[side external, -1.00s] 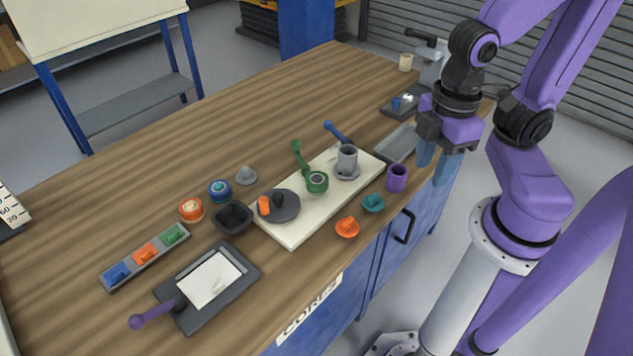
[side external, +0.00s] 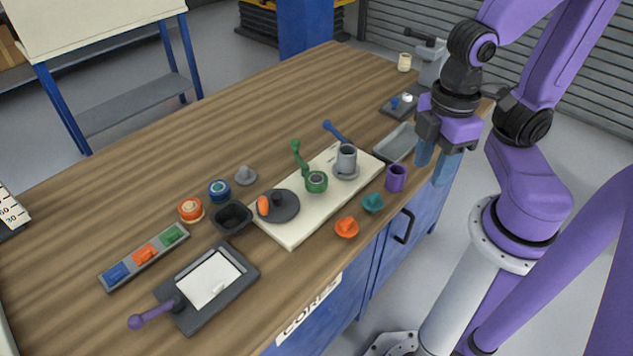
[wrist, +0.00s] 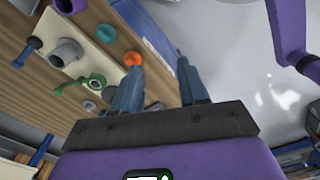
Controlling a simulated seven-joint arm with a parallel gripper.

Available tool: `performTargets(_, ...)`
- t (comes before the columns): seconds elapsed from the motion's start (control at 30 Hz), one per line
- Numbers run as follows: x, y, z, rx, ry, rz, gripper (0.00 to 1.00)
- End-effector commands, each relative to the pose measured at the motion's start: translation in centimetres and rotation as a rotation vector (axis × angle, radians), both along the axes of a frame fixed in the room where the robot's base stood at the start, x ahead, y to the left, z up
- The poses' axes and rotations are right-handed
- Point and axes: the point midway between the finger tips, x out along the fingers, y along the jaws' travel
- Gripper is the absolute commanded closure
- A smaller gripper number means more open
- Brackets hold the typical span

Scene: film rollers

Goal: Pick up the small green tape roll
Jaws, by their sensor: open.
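I cannot tell for certain which thing is the small green tape roll. A small green ring-shaped piece (side external: 316,182) sits on the pale board, at the near end of a green handle; it also shows in the wrist view (wrist: 96,82). A teal piece (side external: 373,203) lies on the wood near the front edge, also in the wrist view (wrist: 106,33). A green block (side external: 174,235) sits in a grey strip tray at left. My gripper (side external: 436,167) is open and empty, beyond the table's front right edge, apart from these things. Its blue fingers (wrist: 160,72) show in the wrist view.
The pale board (side external: 292,236) also bears a grey cup (side external: 346,158) and a dark disc (side external: 282,208). A purple cup (side external: 396,178) and an orange piece (side external: 347,227) stand near the front edge. A grey tray (side external: 396,143) lies behind. The table's far side is largely clear.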

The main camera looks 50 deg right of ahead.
Motion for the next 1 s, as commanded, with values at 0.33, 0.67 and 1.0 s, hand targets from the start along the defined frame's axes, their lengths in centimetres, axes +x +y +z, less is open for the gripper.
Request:
performTargets(0.33,0.0,0.0,0.0,0.0,0.0,0.0,0.15)
performTargets(0.67,0.6,0.3,-0.2,-0.032,0.001,0.017,0.15)
performTargets(1.0,7.2,4.2,-2.8,-0.38,0.005,0.219,0.15)
